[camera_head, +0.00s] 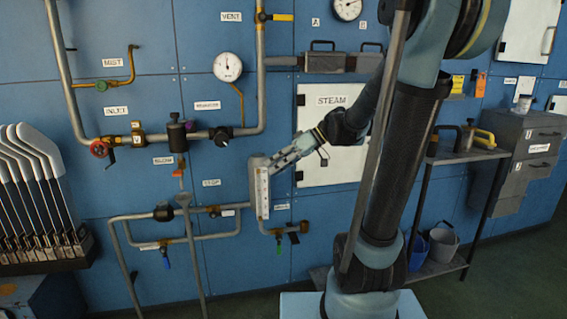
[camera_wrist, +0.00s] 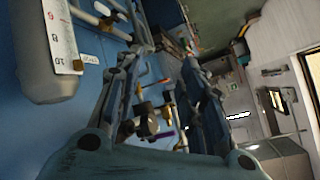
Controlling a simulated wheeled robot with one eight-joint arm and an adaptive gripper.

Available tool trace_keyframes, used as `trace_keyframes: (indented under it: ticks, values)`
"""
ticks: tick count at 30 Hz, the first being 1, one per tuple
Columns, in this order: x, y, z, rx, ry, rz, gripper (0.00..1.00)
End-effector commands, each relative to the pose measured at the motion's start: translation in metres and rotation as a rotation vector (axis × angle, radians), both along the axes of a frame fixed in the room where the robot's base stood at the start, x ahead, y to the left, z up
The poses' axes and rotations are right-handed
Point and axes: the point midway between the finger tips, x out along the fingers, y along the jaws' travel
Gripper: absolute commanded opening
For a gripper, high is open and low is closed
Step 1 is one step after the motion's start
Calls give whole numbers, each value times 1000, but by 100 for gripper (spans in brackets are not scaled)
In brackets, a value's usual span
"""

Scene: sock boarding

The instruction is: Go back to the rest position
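The gauge (camera_wrist: 62,50) shows there at the upper left, outside the fingers. My arm rises at the right of the head view and bends down to the gripper.
Pipes and valves with a round dial (camera_head: 227,66) cover the wall at left. A white STEAM panel (camera_head: 332,160) is behind my gripper. A rack of pale sock boards (camera_head: 35,190) stands far left. A shelf stand (camera_head: 465,155) and grey drawers (camera_head: 530,140) are at right. Floor is clear at lower right.

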Motion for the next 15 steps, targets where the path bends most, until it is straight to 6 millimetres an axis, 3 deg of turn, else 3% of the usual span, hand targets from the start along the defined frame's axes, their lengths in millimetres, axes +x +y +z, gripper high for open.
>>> trace_keyframes:
  ticks: [15]
  values:
    - [-88,-90,-78,-448,218,-441,37]
